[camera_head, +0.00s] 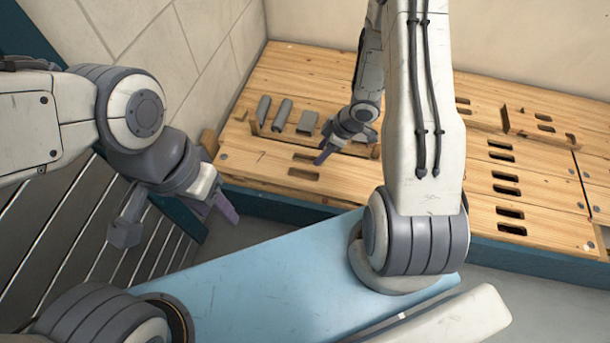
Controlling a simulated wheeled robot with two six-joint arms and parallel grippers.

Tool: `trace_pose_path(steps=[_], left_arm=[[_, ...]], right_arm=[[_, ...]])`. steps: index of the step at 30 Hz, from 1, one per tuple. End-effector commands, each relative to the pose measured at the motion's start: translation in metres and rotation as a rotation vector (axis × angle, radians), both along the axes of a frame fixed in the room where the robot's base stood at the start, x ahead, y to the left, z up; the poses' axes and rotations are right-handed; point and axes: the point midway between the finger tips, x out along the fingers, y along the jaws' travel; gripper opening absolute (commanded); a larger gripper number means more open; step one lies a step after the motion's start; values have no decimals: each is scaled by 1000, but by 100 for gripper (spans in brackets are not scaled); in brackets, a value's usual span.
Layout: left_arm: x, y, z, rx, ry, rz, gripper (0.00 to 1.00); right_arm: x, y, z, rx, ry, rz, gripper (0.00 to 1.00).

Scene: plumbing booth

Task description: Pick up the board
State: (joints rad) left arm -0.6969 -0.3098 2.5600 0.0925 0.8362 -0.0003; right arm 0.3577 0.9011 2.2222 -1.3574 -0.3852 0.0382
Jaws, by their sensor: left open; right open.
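No single loose board stands out for sure. The wooden bench top (265,170) is made of flat slotted planks, and I cannot tell whether one of them is the board. A small brown wooden piece (209,142) shows at the bench's left end, partly hidden behind my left gripper. My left gripper (172,217) is open and empty, left of the bench's front left corner, with its fingers pointing down. My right gripper (343,146) is open over the bench's left part, just right of several grey pieces. Its fingertips are small and partly hidden.
The grey pieces (281,116) stand in a row in a wooden holder. A raised wooden strip (540,127) is at the bench's right. A tiled wall (215,45) and a slatted grey panel (75,235) bound the left. Grey floor shows in front of the bench.

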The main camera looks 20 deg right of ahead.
Motion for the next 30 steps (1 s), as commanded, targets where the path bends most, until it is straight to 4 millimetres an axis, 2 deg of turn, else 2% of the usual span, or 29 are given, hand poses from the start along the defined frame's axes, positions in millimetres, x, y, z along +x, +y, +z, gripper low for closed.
trace_pose_path(steps=[10,17,25,30], left_arm=[[0,0,-36,-1,-1,0,50],[0,0,-45,-1,-1,0,50],[0,0,-77,0,0,0,50],[0,0,-80,0,0,0,50]], right_arm=[[9,14,-48,6,1,5,62],[14,19,-59,5,0,3,62],[25,30,-93,5,0,3,62],[27,34,-98,4,1,2,62]])
